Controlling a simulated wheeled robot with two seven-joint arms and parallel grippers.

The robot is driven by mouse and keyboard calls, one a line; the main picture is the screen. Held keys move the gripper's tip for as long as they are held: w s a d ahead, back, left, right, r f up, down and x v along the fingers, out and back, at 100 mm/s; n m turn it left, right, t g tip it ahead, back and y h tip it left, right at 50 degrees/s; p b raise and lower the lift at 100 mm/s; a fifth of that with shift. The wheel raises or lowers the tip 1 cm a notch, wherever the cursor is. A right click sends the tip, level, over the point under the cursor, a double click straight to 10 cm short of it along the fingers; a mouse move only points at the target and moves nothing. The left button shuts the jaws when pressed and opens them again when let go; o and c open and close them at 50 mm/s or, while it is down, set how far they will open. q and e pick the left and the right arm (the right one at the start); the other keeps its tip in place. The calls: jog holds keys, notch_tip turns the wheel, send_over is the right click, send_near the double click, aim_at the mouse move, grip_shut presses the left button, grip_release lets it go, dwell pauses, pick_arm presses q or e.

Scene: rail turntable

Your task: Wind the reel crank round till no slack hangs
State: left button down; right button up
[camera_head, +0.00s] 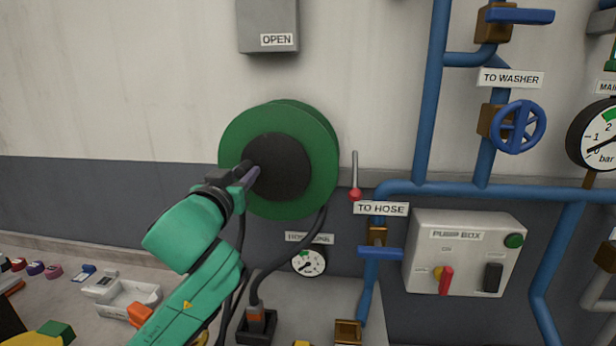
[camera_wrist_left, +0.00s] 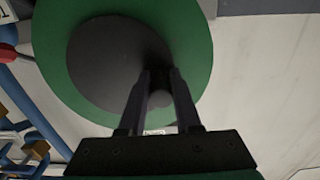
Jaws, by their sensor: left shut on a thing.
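The reel is a green disc (camera_head: 322,160) with a dark round hub (camera_head: 285,165), mounted on the wall left of centre. My left gripper (camera_head: 251,176) reaches the hub's left side from below and is shut on a dark crank knob. In the left wrist view the knob (camera_wrist_left: 160,99) sits between the two fingers, in front of the black hub (camera_wrist_left: 105,60) and green rim (camera_wrist_left: 52,45). A black hose (camera_head: 293,258) hangs from the reel's lower right and curves down to an orange-collared end in a black holder (camera_head: 257,326). My right gripper is not in view.
A red-knobbed lever (camera_head: 355,185) stands just right of the reel. A round gauge (camera_head: 309,262) is below it. Blue pipes (camera_head: 428,110) and a pump box (camera_head: 465,255) fill the right. A white tray (camera_head: 130,300) lies lower left. The wall left of the reel is clear.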

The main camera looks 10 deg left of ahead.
aim_at(258, 186)
pick_arm(q)
jog(key=shift+f+b, duration=0.4)
jog(key=shift+f, duration=0.35)
jog(key=shift+d+f+b, duration=0.3)
jog(key=shift+f+b, duration=0.1)
jog(key=shift+f, duration=0.15)
jog(key=shift+d+f+b, duration=0.25)
jog(key=shift+f+b, duration=0.1)
jog(key=shift+f, duration=0.2)
jog(key=shift+d+f, duration=0.1)
jog(key=shift+d, duration=0.1)
jog(key=shift+c, duration=1.6)
grip_release()
